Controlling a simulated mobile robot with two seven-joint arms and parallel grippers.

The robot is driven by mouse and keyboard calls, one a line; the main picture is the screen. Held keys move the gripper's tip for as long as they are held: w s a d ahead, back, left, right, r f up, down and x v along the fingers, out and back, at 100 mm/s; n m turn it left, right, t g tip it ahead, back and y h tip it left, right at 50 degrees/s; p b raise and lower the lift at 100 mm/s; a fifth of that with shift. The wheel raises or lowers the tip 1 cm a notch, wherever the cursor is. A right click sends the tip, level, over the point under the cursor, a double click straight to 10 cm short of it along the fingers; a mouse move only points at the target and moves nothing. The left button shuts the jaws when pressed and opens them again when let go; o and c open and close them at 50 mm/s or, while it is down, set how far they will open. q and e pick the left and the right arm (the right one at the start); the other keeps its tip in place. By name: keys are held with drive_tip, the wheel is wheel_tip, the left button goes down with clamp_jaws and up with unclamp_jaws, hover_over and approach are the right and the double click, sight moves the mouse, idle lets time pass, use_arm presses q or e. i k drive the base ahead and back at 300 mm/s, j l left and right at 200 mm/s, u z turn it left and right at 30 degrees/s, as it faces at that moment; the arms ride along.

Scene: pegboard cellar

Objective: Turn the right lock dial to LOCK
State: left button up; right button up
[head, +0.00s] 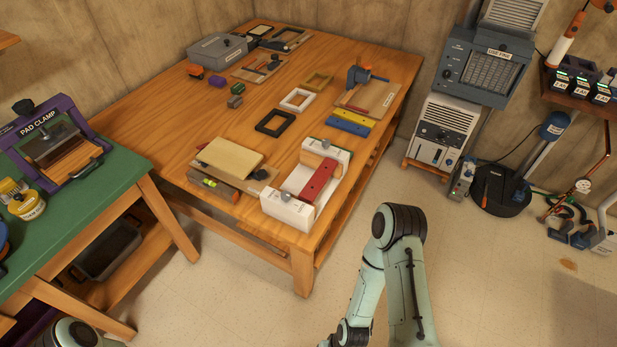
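A white fixture (284,208) stands at the near right corner of the wooden table, with a red bar (319,180) across its middle. A small grey knob (286,197) shows on its near block. Another small grey knob (325,144) shows on its far block. I cannot tell which knob is the right lock dial, and no LOCK marking is readable. My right arm is bent in front of the table at the lower middle; its gripper is not visible. Only a bit of my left arm shows at the bottom left, without its gripper.
The wooden table (222,128) also holds a tan board (229,157) left of the fixture, black (274,123) and white (297,100) frames, and a blue clamp (359,77). A green bench (62,225) with a pad clamp (62,143) stands left. Floor right of my arm is clear.

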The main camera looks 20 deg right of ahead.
sight(325, 143)
drive_tip(key=u, duration=0.3)
drive_tip(key=l+u, duration=0.8)
drive_tip(key=u, duration=0.15)
drive_tip(key=k+l+u, duration=0.15)
drive_tip(key=l, duration=0.2)
drive_tip(key=l+u, duration=0.15)
drive_tip(key=l, duration=0.2)
drive_tip(key=k+l+u, duration=0.1)
drive_tip(key=l, duration=0.2)
drive_tip(key=k+l, duration=0.15)
drive_tip(key=l, duration=0.2)
drive_tip(key=k+l+u, duration=0.1)
drive_tip(key=l, duration=0.25)
drive_tip(key=k+l, duration=0.2)
drive_tip(key=l+u, duration=0.05)
drive_tip(key=l, duration=0.05)
